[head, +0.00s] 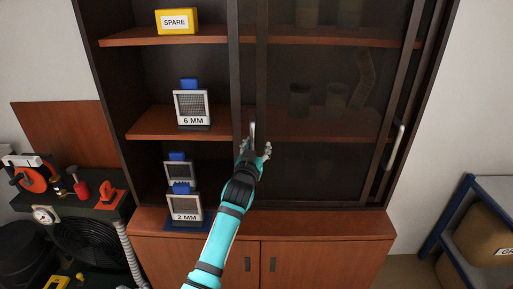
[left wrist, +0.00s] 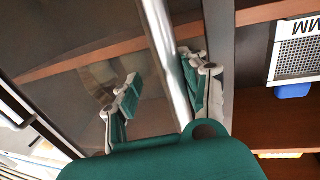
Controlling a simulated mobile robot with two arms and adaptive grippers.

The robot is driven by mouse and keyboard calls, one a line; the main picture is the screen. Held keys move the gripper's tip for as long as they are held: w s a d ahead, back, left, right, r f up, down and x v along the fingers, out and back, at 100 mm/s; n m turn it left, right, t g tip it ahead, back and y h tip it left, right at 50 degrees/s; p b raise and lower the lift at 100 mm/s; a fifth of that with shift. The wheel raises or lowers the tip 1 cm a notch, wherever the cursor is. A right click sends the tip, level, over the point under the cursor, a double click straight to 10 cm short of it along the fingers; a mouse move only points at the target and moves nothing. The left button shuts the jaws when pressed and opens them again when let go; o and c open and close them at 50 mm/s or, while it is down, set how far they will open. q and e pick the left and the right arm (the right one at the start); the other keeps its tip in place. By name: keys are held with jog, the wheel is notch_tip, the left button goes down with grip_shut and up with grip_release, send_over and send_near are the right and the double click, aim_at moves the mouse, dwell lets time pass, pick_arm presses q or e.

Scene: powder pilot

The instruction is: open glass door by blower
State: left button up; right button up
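The cabinet's glass door (head: 318,75) covers the right half of the shelves, and its tinted pane shows several containers behind it. Its upright frame edge (head: 261,60) stands near the cabinet's middle. A metal bar handle (head: 252,130) is on this edge. My left gripper (head: 255,150) is at the handle's lower end. In the left wrist view the handle (left wrist: 166,50) runs between the two fingers of the left gripper (left wrist: 160,92). The fingers are apart, the right one close beside the bar and the left one with a gap. My right gripper is not in view.
The left shelves are uncovered and hold sieves labelled 6 MM (head: 192,108) and 2 MM (head: 186,208) and a yellow SPARE box (head: 176,21). A second handle (head: 398,140) is at the right. A black blower-like unit (head: 88,240) stands lower left, a blue-framed rack (head: 455,225) lower right.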

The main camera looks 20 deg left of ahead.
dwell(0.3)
pick_arm(q)
jog(key=s, duration=1.2)
jog(key=shift+d, duration=0.2)
